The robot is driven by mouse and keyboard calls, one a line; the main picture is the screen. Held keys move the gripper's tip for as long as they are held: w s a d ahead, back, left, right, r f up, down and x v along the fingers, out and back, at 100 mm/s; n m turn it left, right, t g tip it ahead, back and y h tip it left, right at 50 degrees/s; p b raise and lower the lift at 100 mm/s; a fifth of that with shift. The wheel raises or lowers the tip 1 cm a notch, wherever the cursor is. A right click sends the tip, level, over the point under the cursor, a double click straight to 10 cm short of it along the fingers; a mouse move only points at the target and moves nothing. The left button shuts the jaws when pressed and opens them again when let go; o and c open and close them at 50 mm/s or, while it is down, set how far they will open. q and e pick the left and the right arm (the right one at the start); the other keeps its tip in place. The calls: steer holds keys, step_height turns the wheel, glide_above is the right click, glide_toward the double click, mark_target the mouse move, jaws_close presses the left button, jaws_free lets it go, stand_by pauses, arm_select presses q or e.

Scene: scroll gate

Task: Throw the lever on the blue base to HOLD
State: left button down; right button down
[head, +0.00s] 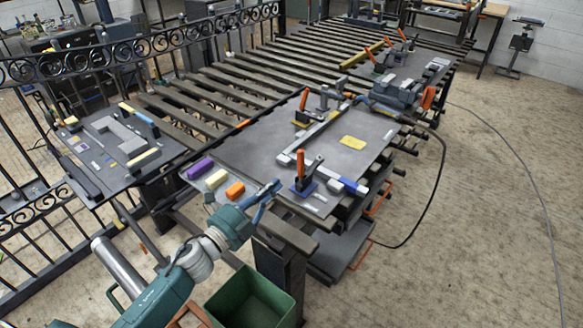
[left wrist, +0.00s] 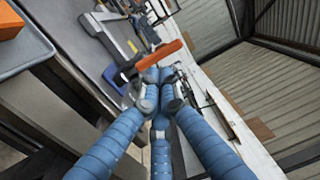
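The lever on the blue base (head: 304,188) stands near the front edge of the dark work plate in the head view. Its orange handle (head: 300,161) points up. In the left wrist view the orange handle (left wrist: 160,56) lies just beyond my fingertips, with the blue base (left wrist: 112,77) to its left. Any HOLD marking is too small to read. My left gripper (head: 275,188) is to the left of the lever and apart from it. In the wrist view its blue fingers (left wrist: 160,82) converge with their tips together, with nothing held. My right gripper is not in view.
The grey plate (head: 250,150) carries another orange-handled lever (head: 304,99), a yellow pad (head: 353,142) and a blue-and-white piece (head: 347,185). Purple (head: 199,168), cream and orange (head: 235,190) blocks lie left of the gripper. A green bin (head: 250,300) stands below. Floor at right is mostly clear.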

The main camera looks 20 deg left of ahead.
mark_target(298, 161)
arm_select(q)
steer(key=p+x, duration=0.1)
steer(key=x, duration=0.7)
steer(key=shift+w+d+p, duration=0.15)
steer(key=shift+w+p, duration=0.05)
steer(key=shift+p, duration=0.15)
steer(key=shift+w+d+r+b, duration=0.25)
steer(key=shift+w+r+b, duration=0.1)
steer(key=shift+w, duration=0.35)
steer(key=shift+w+d+r+b, duration=0.2)
steer(key=shift+w+r+b, duration=0.1)
steer(key=shift+w, duration=0.35)
steer(key=shift+f, duration=0.1)
steer(key=shift+s+a, duration=0.1)
